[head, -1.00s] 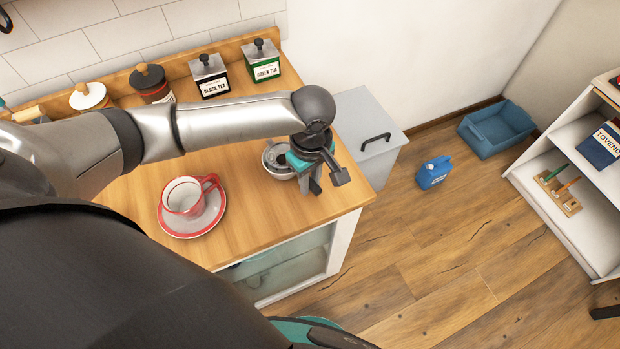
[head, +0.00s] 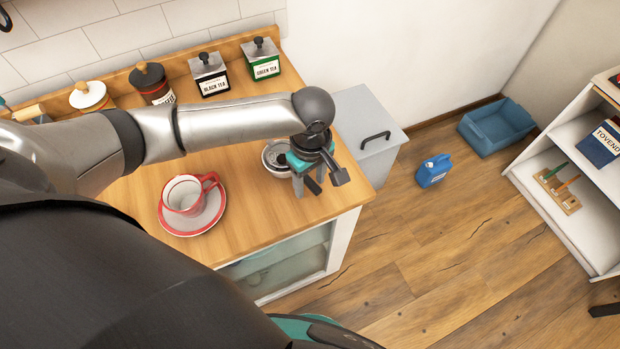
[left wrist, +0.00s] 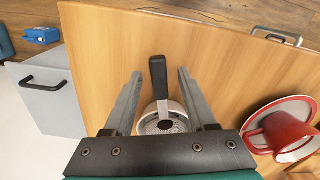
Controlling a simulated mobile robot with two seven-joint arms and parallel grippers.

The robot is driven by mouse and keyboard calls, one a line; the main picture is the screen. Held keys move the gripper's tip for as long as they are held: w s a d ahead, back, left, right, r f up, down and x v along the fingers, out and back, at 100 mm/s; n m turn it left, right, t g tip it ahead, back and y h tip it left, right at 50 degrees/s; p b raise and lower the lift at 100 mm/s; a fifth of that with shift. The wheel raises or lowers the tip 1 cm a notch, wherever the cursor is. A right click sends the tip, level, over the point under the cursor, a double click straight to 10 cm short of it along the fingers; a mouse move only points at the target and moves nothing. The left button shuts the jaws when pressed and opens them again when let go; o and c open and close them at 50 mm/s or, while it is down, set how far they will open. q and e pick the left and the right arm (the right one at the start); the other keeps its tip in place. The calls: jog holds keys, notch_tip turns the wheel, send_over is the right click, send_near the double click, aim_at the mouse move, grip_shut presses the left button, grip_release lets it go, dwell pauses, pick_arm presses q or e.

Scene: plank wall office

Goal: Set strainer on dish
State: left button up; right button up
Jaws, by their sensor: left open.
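The strainer (left wrist: 158,78), with a straight black handle, lies at the worktop's right end. Its metal round end sits over the small pale dish (left wrist: 147,125), seemingly resting on it; the contact is partly hidden by my gripper. In the head view the dish (head: 268,166) shows just left of my gripper. My left gripper (head: 312,186) is open, pointing down over the handle. In the left wrist view its fingers (left wrist: 158,74) stand on either side of the handle, with a clear gap on both sides. My right gripper is out of view.
A red-and-white cup (head: 184,195) stands on its saucer (head: 192,226) left of the dish. Tea tins (head: 210,80) and jars line the back of the wooden worktop (head: 255,215). A grey bin (head: 375,150) stands beyond its right edge.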

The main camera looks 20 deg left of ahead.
pick_arm(q)
notch_tip(320, 180, up, 15)
jog(key=p, duration=0.3)
jog(key=shift+d+r, duration=0.15)
jog(key=shift+s, duration=0.15)
